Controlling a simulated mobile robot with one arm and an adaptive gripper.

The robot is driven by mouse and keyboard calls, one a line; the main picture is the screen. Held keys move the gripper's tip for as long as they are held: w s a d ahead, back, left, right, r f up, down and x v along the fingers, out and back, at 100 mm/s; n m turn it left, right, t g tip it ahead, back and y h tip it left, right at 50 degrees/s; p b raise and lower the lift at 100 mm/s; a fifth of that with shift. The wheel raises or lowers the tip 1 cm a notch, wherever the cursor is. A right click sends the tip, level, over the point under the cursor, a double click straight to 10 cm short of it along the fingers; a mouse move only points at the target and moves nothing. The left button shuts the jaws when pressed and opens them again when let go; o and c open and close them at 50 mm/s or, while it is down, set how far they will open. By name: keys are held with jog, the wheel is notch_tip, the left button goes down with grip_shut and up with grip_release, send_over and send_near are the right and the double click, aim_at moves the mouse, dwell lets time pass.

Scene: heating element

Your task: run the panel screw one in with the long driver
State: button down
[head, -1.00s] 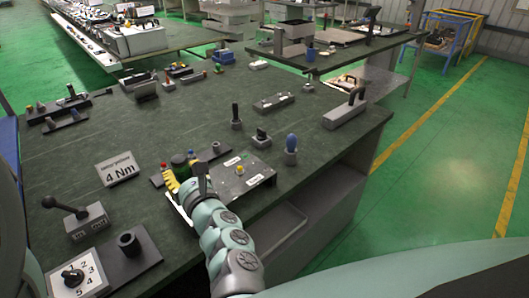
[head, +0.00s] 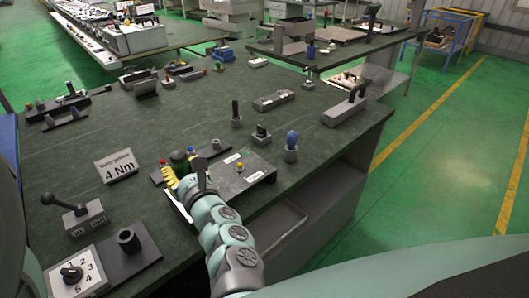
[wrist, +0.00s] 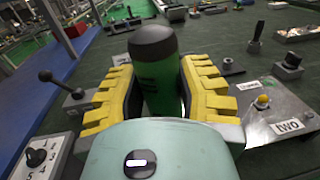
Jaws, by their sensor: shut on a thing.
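My gripper (wrist: 157,95) has its yellow ribbed fingers shut around a green handle with a dark cap (wrist: 155,72), which looks like the long driver. The handle stands nearly upright, and its lower end is hidden by my gripper. In the head view my gripper (head: 177,178) is at the left edge of the grey panel (head: 262,166). The panel carries two white labels and a yellow-topped piece (wrist: 262,102). I cannot make out screw one or the driver's tip.
A "4 Nm" sign (head: 117,166), a lever box (head: 87,218) and a numbered dial (head: 72,273) stand left. A blue-topped piece (head: 291,140) and a dark-knobbed piece (head: 261,135) stand beyond the panel. The bench middle is largely clear.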

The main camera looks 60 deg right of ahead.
aim_at(181, 160)
jog(key=shift+f+b, duration=0.7)
jog(key=shift+b, duration=0.3)
dwell(1.1)
jog(key=shift+r, duration=0.15)
jog(key=shift+r+p, duration=1.65)
jog(key=shift+r, duration=0.8)
